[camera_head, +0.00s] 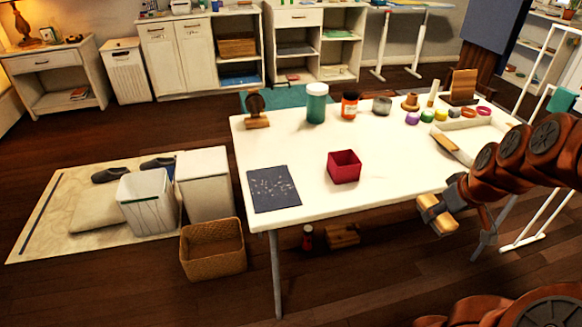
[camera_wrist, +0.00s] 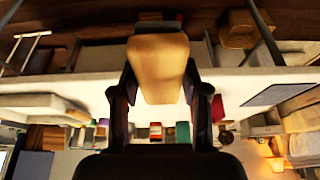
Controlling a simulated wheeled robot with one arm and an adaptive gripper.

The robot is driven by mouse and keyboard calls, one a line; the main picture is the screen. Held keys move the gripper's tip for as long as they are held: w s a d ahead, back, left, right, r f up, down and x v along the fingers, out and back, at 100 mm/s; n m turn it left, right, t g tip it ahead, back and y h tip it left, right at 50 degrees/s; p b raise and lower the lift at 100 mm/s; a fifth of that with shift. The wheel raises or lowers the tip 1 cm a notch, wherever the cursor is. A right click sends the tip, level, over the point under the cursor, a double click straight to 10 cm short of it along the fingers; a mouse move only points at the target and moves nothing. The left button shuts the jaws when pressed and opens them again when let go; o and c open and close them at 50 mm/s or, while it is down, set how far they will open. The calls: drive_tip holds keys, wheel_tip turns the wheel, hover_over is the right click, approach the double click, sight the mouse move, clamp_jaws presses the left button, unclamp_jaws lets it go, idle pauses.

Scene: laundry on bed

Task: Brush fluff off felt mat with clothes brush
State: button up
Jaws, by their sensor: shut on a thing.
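The dark felt mat (camera_head: 273,188) lies flat at the front left of the white table, with pale fluff (camera_head: 272,186) scattered over its middle. The wrist view shows the mat (camera_wrist: 279,94) at the right, bare of visible detail. My gripper (camera_head: 447,204) is off the table's right front edge, well to the right of the mat. It is shut on the clothes brush (camera_head: 435,214), a light wooden block with a darker side. In the wrist view the brush (camera_wrist: 160,68) sits between both fingers.
A red open box (camera_head: 344,167) stands on the table (camera_head: 310,200) between mat and gripper. A white tray (camera_head: 482,137) lies at the right. Jars, a wooden stand (camera_head: 256,112) and small coloured items line the back. The front between mat and red box is clear.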

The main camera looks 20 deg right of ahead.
drive_tip(key=w+a+r, duration=0.1)
drive_tip(key=w+a, duration=1.1)
drive_tip(key=a, duration=0.2)
drive_tip(key=w+a+r, duration=0.2)
drive_tip(key=w+a, duration=0.9)
drive_tip(key=a, duration=0.4)
drive_tip(key=shift+w, duration=0.4)
drive_tip(key=shift+f, duration=0.1)
